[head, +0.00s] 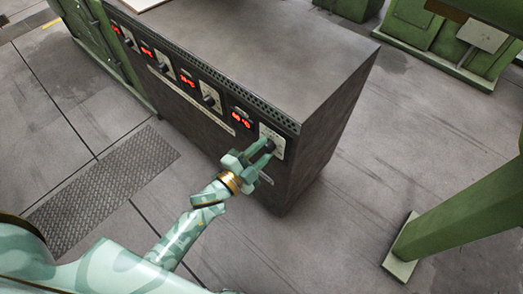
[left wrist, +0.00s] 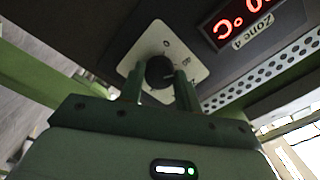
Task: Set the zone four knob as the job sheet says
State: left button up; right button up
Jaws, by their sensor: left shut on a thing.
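The zone four knob (left wrist: 160,72) is a black round knob on a white dial plate (left wrist: 143,47) with small markings. In the head view the dial plate (head: 279,139) is the rightmost one on the front of a dark cabinet. My left gripper (head: 268,148) is shut on the knob, one finger on each side of it in the left wrist view (left wrist: 159,85). A red lit display (left wrist: 240,18) labelled Zone 4 (left wrist: 253,33) is beside the dial. The knob's exact setting is too small to read. My right gripper is not in view.
The dark cabinet (head: 270,60) carries several other knobs (head: 209,100) and red displays to the left. A green post (head: 460,212) stands at the right. Green machines (head: 420,30) are at the back right. The floor between cabinet and post is clear.

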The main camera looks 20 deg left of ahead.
pick_arm(q)
jog(key=o, duration=0.7)
jog(key=shift+f, duration=0.1)
jog(key=shift+o, duration=1.4)
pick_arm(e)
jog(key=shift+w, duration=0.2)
pick_arm(q)
jog(key=shift+s, duration=0.15)
jog(key=shift+s+a, duration=0.15)
jog(key=shift+s, duration=0.15)
jog(key=p+v, duration=0.3)
jog(key=v, duration=1.2)
jog(key=shift+s, duration=0.25)
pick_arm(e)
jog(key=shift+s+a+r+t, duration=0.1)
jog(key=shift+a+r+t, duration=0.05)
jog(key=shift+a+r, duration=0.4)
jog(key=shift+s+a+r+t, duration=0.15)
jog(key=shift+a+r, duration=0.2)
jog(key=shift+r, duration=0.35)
pick_arm(q)
jog(key=shift+a, duration=0.1)
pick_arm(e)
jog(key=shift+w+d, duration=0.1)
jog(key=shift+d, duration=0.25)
